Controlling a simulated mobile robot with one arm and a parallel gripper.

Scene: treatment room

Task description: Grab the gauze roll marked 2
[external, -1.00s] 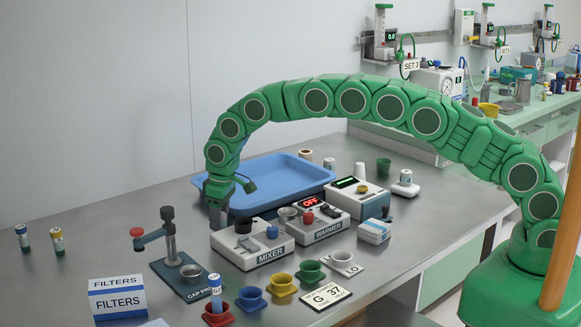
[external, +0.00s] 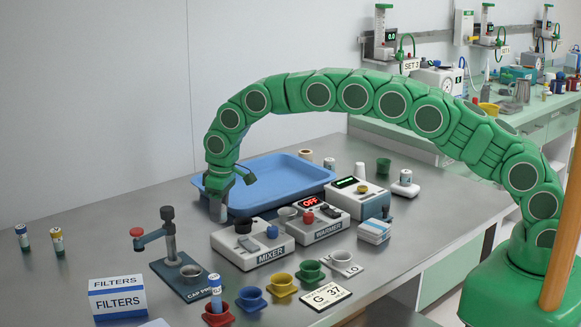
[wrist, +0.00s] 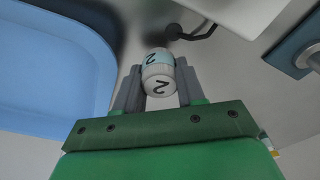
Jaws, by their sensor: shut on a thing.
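The gauze roll (wrist: 158,74) is a small white cylinder with a pale blue band. A dark 2 shows on its end and another on its side in the wrist view. My gripper (wrist: 157,88) is shut on it, with one grey finger on each side. In the external view my gripper (external: 218,207) points down just left of the mixer, near the front-left corner of the blue tray. The roll is hard to make out there, and I cannot tell how far it is above the table.
The blue tray (external: 272,178) lies behind my gripper. The mixer (external: 262,258) is close on the right, and the cap press (external: 180,274) stands in front. Several coloured cups, including a blue one (external: 252,299), line the front. The table's left side is mostly clear.

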